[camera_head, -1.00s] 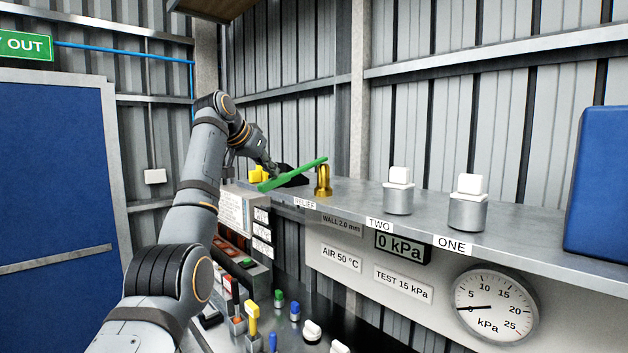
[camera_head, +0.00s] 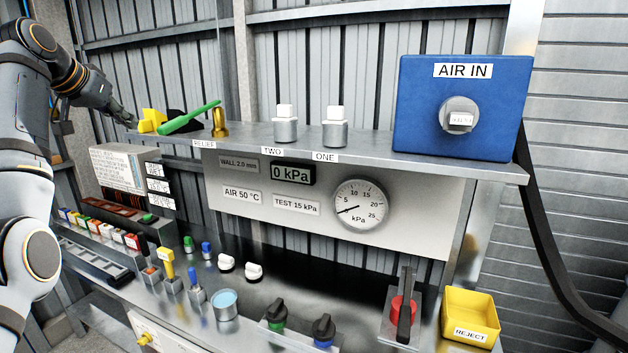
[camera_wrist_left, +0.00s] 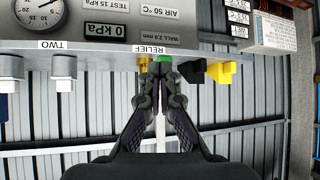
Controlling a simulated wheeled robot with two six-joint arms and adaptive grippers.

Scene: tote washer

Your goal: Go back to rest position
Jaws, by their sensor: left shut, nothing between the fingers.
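My left arm comes in at the left edge of the head view. Its gripper (camera_head: 124,117) is shut and empty, and hangs near the back left end of the shelf, just left of a yellow piece (camera_head: 152,121). In the left wrist view, which shows the scene upside down, the two dark fingers (camera_wrist_left: 160,85) point toward the shelf edge by the RELIEF label (camera_wrist_left: 153,50). The brass relief fitting (camera_head: 219,122) with its green lever (camera_head: 189,117) stands on the shelf to the right of the gripper. My right gripper is not in view.
The steel shelf (camera_head: 375,158) carries two capped cylinders (camera_head: 285,128) and a blue AIR IN box (camera_head: 462,107). Below are a gauge (camera_head: 360,205), a bench with knobs and switches, a blue-topped cup (camera_head: 224,304) and a yellow REJECT bin (camera_head: 470,312). A black hose (camera_head: 560,270) hangs at right.

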